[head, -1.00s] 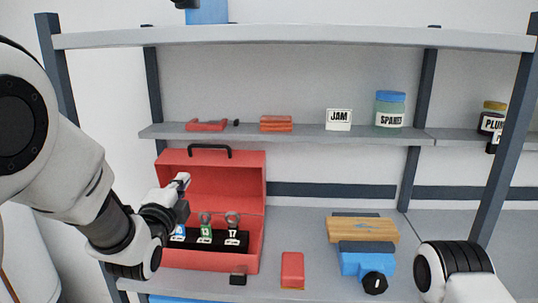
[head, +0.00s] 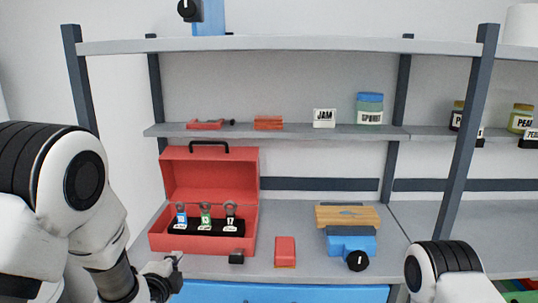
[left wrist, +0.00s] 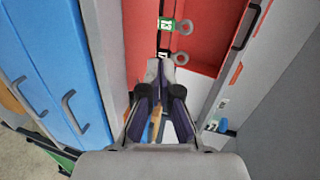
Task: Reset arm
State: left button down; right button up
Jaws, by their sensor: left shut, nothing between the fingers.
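My left gripper (head: 174,268) is low in the head view, in front of the red toolbox's (head: 165,243) lower left corner. It is shut and empty. The left wrist view shows its fingers (left wrist: 160,72) together, in front of the toolbox (left wrist: 215,35). The toolbox stands open on the worktop, with tags 13 (head: 205,220) and 17 (head: 230,222) and another tagged tool in its black tray. Part of my right arm (head: 447,268) shows at the lower right; its gripper is out of the picture.
A red block (head: 285,252) and a blue vise (head: 350,243) with a wooden board (head: 347,216) stand on the worktop. Blue drawers (head: 280,292) lie below. The shelf (head: 285,132) above holds a jam sign (head: 324,118) and jars.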

pick_arm(q)
jog(key=s+a+f+n+g, duration=0.1)
jog(key=s+f+g, duration=0.1)
jog(key=s+f, duration=0.45)
jog(key=s+a+f+n+g, duration=0.1)
jog(key=s+f+n+g, duration=0.15)
jog(key=f, duration=0.65)
jog(key=s+a+f+n+g, duration=0.1)
jog(key=s+f+g, duration=0.2)
jog(key=s+f, duration=0.35)
jog(key=s+f+n+g, duration=0.4)
jog(key=s+n, duration=0.3)
jog(key=s, duration=0.4)
jog(key=s+f+n+g, duration=0.3)
jog(key=s+f+n, duration=0.3)
jog(key=s, duration=0.4)
jog(key=shift+s+n+g, duration=0.35)
jog(key=shift+s+n, duration=0.05)
jog(key=shift+n, duration=0.05)
